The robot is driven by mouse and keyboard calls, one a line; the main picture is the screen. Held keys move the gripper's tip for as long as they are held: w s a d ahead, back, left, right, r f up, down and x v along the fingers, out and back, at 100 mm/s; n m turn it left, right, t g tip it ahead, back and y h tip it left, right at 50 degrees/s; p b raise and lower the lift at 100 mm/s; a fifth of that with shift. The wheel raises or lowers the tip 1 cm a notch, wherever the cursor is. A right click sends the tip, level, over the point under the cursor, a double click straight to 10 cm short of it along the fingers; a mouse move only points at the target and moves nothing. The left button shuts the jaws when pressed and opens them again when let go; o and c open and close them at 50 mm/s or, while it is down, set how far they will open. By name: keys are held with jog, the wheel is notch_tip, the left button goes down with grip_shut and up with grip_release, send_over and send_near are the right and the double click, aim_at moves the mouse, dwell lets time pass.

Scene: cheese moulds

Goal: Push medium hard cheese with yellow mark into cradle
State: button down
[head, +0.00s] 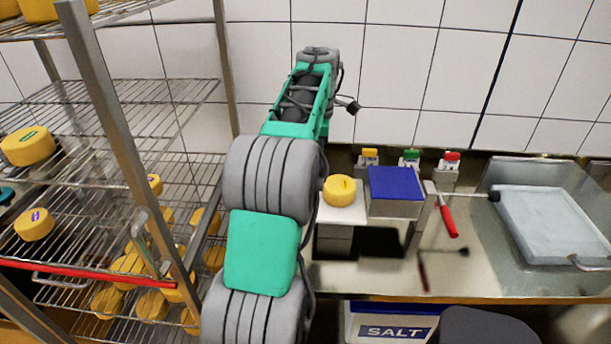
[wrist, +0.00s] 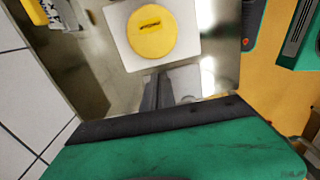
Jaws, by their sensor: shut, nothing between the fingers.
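A round yellow cheese (head: 340,191) lies flat on a white board (head: 328,217) on a grey stand, left of a blue-topped block. The wrist view shows the cheese (wrist: 168,42) from above, with a small yellowish oblong mark with dark detail on top. My gripper (wrist: 158,80) is shut and empty, beside the board's edge and apart from the cheese. In the head view my arm hides the gripper. A small grey holder with a yellow top (head: 369,157) stands behind the cheese; I cannot tell if it is the cradle.
The blue-topped block (head: 395,186) stands right of the cheese. Holders with green (head: 411,158) and red (head: 452,160) tops stand by the wall. A red-handled tool (head: 446,218) and a pale tray (head: 555,227) are further right. A wire rack (head: 140,92) with several cheeses fills the left.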

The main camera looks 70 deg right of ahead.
aim_at(318, 195)
notch_tip(318, 195, down, 10)
jog(key=shift+r, duration=0.25)
jog(key=shift+s, duration=0.1)
